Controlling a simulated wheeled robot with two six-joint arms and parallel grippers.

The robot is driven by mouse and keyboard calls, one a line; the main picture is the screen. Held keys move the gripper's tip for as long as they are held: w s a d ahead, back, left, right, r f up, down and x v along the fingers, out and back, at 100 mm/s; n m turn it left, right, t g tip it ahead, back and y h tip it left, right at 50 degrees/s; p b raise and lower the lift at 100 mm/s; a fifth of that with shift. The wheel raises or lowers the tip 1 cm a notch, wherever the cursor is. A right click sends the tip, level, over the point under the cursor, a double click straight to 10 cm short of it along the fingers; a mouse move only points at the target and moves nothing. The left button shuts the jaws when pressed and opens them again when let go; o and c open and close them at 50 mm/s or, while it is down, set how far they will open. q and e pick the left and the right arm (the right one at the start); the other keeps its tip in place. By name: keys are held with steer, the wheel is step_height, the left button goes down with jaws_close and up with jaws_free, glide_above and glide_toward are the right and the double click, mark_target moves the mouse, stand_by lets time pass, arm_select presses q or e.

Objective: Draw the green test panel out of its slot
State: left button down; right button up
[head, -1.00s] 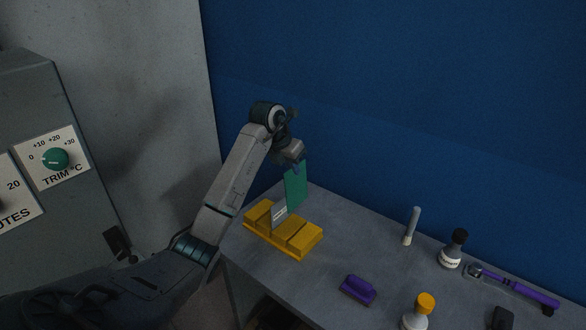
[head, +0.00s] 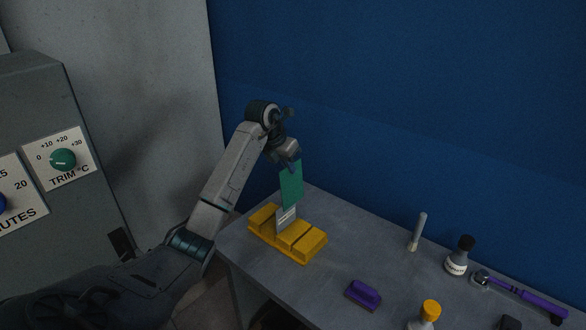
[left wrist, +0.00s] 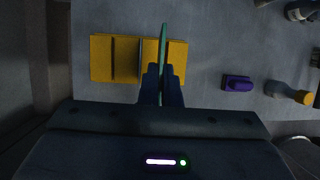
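The green test panel (head: 291,186) hangs upright from my left gripper (head: 292,160) in the head view. Its lower edge shows above the yellow slotted block (head: 309,246) on the table. A grey-white plate (head: 286,219) stands in the block, just below the panel in the picture. I cannot tell whether the two touch. In the left wrist view the panel (left wrist: 163,45) shows edge-on as a thin green strip. My left fingers (left wrist: 161,85) are shut on it, over the right part of the block (left wrist: 101,58). My right gripper is not in view.
A purple-handled block (head: 363,294), a white stick (head: 417,231), a dark-capped bottle (head: 458,254), a yellow-capped bottle (head: 430,312) and a purple tool (head: 520,292) lie or stand to the right. A blue wall (head: 400,110) rises behind the table.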

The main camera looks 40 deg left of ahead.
arm_select(q)
steer(key=a, duration=1)
steer(key=shift+w+a+b, duration=0.2)
steer(key=shift+w+b, duration=0.1)
steer(key=shift+w, duration=0.15)
stand_by(0.5)
steer(key=shift+f, duration=0.1)
